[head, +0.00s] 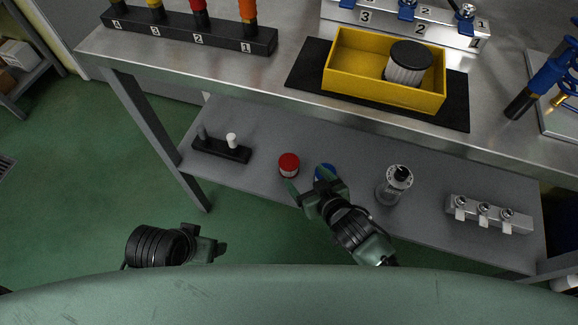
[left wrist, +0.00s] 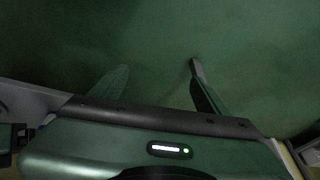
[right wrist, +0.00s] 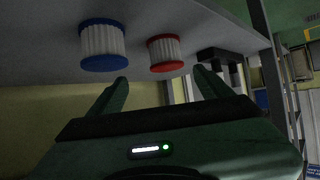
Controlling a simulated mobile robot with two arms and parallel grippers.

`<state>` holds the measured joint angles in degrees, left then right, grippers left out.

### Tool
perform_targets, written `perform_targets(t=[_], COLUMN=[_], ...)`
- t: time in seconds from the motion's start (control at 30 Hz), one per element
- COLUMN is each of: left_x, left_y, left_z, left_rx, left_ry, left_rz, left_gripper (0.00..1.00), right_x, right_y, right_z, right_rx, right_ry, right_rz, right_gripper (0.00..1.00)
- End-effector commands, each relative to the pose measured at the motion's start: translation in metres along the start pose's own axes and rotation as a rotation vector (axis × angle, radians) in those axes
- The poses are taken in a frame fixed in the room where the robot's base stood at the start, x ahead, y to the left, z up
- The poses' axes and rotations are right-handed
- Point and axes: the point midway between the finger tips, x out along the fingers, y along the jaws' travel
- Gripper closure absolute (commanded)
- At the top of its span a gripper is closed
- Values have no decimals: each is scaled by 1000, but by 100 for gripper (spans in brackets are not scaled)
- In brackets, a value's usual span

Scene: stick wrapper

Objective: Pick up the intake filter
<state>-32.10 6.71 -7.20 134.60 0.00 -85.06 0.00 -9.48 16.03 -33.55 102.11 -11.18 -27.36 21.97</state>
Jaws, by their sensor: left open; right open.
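Three pleated filters show, and I cannot tell which is the intake filter. A white filter with a black cap (head: 408,64) stands in the yellow bin (head: 385,91) on the bench top. A red-capped filter (head: 288,165) and a blue-capped filter (head: 325,172) stand on the lower shelf; the red one (right wrist: 165,53) and blue one (right wrist: 102,45) also show in the right wrist view. My right gripper (head: 310,187) is open and empty in front of these two, partly covering the blue one. My left gripper (head: 222,248) is open and empty, away from the bench over the green floor.
The bench top's front edge (head: 240,88) overhangs the shelf. A bench leg (head: 155,135) stands at the left.

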Motion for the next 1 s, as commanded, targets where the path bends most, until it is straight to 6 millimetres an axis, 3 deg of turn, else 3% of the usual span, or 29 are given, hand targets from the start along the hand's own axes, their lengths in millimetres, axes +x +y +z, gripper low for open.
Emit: perform_targets(t=[0.33, 0.7, 1.0], left_x=[-28, -10, -10], left_y=[-1, 0, 0], left_z=[1, 2, -1], left_rx=[-1, -1, -1], left_ry=[15, 36, 45], left_rz=[-3, -2, -2], left_gripper=[24, 24, 24], right_x=[33, 80, 83], right_y=[-8, -10, -11], right_z=[-4, -5, -7], right_rx=[-11, -12, -11], right_ry=[34, 32, 31], right_rz=[-25, -25, -25], right_gripper=[20, 20, 23])
